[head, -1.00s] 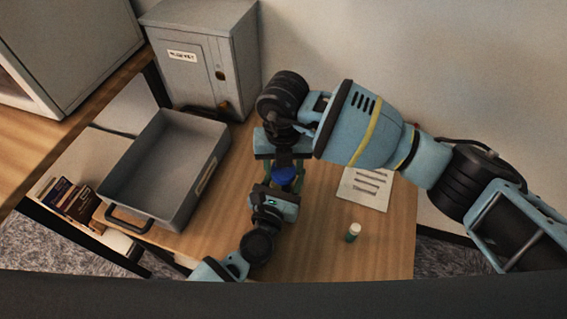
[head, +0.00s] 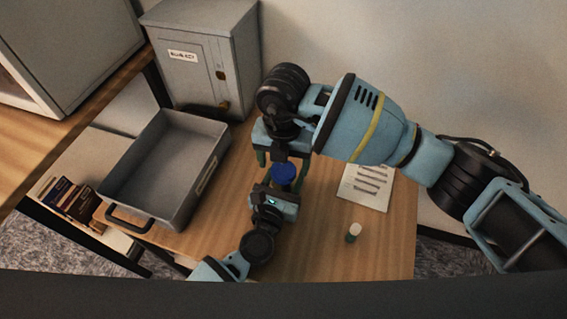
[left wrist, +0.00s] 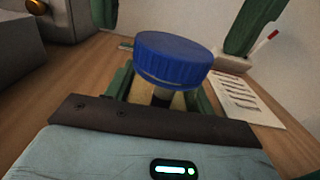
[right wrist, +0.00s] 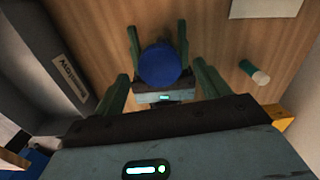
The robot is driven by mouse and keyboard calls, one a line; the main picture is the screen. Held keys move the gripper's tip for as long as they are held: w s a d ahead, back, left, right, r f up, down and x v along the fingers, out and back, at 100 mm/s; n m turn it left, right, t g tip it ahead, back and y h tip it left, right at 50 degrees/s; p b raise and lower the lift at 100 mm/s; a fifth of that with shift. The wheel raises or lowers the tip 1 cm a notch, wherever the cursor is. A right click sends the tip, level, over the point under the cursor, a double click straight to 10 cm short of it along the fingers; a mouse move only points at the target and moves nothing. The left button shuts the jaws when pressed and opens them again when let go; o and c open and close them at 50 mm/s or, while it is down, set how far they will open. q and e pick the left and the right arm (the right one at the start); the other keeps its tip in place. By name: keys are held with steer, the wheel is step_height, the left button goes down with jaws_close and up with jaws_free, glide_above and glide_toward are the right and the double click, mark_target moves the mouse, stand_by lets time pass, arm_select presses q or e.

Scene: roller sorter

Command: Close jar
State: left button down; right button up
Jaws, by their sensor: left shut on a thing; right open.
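The jar (left wrist: 178,102) stands in the left wrist view, mostly hidden by the fingers and its lid. My left gripper (head: 280,187) is shut on the jar body from the near side. The blue lid (head: 284,173) sits on top of the jar, also seen from above in the right wrist view (right wrist: 160,66).
A grey open tray (head: 128,187) with a handle lies on the table's left. A grey locker cabinet (head: 190,85) stands behind it. A small green, white-capped bottle (head: 353,233) and a printed sheet (head: 366,188) are on the right.

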step_height(320, 180, up, 11)
steer(key=shift+f, duration=0.2)
arm_select(q)
steer(key=shift+c, duration=2.3)
jaws_free()
steer(key=shift+s, duration=0.1)
steer(key=shift+b+v, duration=0.35)
steer(key=shift+v, duration=3.5)
arm_select(e)
steer(key=shift+f, duration=0.75)
arm_select(q)
steer(key=shift+a, duration=0.1)
arm_select(e)
steer(key=shift+s+a, duration=0.1)
steer(key=shift+s, duration=0.05)
